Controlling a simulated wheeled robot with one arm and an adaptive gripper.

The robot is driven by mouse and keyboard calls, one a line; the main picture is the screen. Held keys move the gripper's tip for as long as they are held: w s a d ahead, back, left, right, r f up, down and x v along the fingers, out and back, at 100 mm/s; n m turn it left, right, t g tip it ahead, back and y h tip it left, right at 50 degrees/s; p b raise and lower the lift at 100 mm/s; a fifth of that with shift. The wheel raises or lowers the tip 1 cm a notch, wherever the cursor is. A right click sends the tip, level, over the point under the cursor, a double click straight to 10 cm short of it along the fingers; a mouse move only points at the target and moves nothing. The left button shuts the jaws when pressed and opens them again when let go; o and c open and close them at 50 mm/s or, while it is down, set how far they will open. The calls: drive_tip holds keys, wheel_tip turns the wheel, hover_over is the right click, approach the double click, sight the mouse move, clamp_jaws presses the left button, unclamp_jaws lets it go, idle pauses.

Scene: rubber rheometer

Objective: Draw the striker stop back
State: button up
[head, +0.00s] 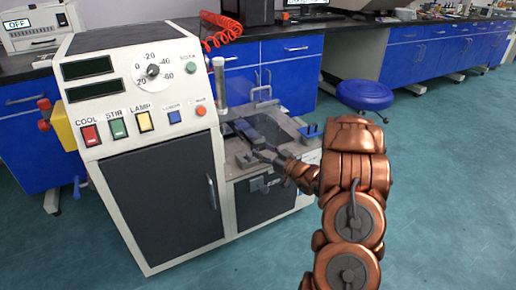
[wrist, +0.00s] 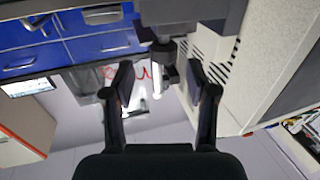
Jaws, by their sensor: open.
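The test machine (head: 150,190) has a low deck on its right side with small metal and blue parts. My gripper (head: 262,149) is over this deck, and its fingers are small in the head view. In the wrist view my gripper (wrist: 160,78) is open, with one dark finger on each side. A dark cylindrical part (wrist: 163,52) with a pale piece beside it shows between the fingertips, below a grey block (wrist: 190,12). I see no finger closed on it. I cannot tell for sure which part is the striker stop.
The control panel (head: 140,85) rises to the left. A blue stool (head: 365,96) stands behind my arm. Open floor (head: 440,190) lies to the right.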

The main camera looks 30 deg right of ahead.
drive_tip(key=s+d, duration=0.1)
drive_tip(key=s, duration=0.6)
drive_tip(key=shift+s+d, duration=0.2)
drive_tip(key=shift+s, duration=0.15)
